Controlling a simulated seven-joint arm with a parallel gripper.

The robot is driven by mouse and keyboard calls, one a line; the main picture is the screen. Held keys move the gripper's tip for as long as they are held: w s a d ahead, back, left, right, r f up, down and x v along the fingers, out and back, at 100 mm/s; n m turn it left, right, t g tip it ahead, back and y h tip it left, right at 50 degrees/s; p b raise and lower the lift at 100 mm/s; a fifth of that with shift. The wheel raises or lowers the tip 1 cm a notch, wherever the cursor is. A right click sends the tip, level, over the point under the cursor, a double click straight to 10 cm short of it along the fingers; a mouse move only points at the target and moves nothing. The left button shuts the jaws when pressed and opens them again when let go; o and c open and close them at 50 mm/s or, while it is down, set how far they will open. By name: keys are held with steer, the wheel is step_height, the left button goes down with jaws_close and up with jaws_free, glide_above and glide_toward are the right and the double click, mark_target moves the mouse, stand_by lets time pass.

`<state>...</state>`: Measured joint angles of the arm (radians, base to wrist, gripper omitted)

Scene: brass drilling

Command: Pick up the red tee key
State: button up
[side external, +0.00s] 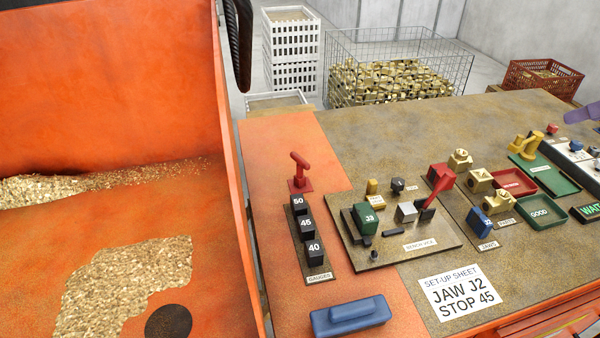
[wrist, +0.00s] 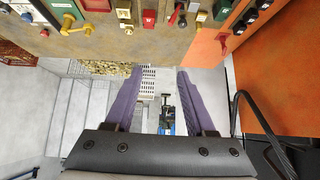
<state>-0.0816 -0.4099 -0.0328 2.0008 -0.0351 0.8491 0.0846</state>
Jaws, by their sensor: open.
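The red tee key (side external: 300,168) stands upright on a red base at the back of the orange strip, just behind the black gauge blocks, in the side external view. In the wrist view a small red piece that looks like it (wrist: 222,40) shows at the upper right, beyond and right of my fingers. My gripper (wrist: 160,71) is open, with two purple fingers apart and nothing between them. In the side external view only a purple finger (side external: 581,112) shows at the right edge, far from the key.
Gauge blocks 50, 45 and 40 (side external: 305,226) stand in front of the key. A blue block (side external: 350,316) lies in front. The orange machine wall (side external: 236,160) rises at the left.

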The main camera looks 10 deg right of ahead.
steer(key=w+a+r, duration=0.3)
steer(key=w, duration=0.5)
steer(key=n+g+y, duration=0.2)
steer(key=n, duration=0.2)
glide_above(301, 158)
steer(key=s+d, duration=0.1)
steer(key=s, duration=0.1)
step_height(301, 158, down, 26)
steer(key=shift+s+d+f, duration=0.1)
steer(key=shift+s+f, duration=0.05)
steer(key=shift+f, duration=0.1)
steer(key=shift+s+x, duration=0.15)
steer(key=shift+x, duration=1.4)
steer(key=shift+s+x, duration=0.2)
steer(key=shift+x, duration=1.35)
steer(key=shift+f, duration=0.2)
